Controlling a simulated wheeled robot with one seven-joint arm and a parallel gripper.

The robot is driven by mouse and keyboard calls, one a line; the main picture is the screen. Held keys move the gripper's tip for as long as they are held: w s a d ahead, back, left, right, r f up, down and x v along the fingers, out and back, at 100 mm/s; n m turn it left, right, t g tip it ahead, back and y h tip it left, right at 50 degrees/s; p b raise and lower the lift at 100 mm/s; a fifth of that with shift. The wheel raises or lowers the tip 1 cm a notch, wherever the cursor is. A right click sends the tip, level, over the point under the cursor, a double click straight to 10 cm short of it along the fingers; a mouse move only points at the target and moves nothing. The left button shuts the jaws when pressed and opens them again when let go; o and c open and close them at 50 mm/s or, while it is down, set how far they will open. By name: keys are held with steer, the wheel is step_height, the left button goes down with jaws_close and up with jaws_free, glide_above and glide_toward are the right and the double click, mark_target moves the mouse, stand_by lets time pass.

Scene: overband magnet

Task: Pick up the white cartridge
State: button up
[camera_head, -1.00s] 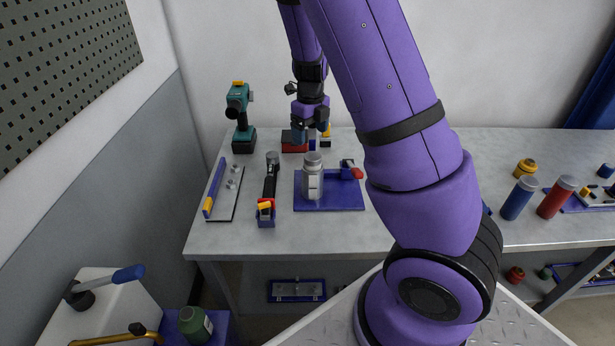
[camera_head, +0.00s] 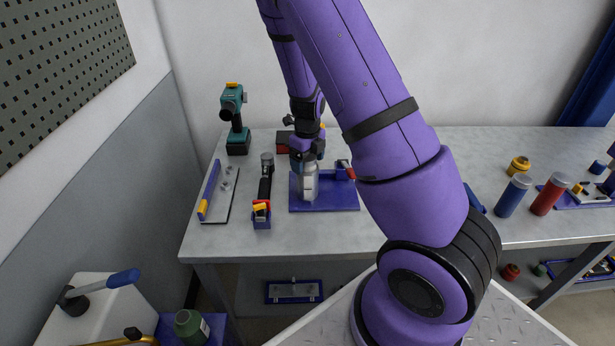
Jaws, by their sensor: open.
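A white-grey cartridge (camera_head: 309,186) stands upright on the left part of a blue tray (camera_head: 335,204) on the workbench. My gripper (camera_head: 308,160) is open and points down at the top of the cartridge. Its fingers overlap the cartridge's cap in this view, and the cap is mostly hidden. I cannot tell whether the fingers touch it.
A black and red tool (camera_head: 265,184) lies left of the tray, by a small blue holder (camera_head: 261,220). A teal drill (camera_head: 236,120) stands at the back left. A red-handled item (camera_head: 347,170) sits on the tray's right side. Blue (camera_head: 513,196) and red (camera_head: 550,194) bottles stand far right.

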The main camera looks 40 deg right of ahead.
steer(key=c, duration=1.3)
steer(key=shift+r, duration=0.1)
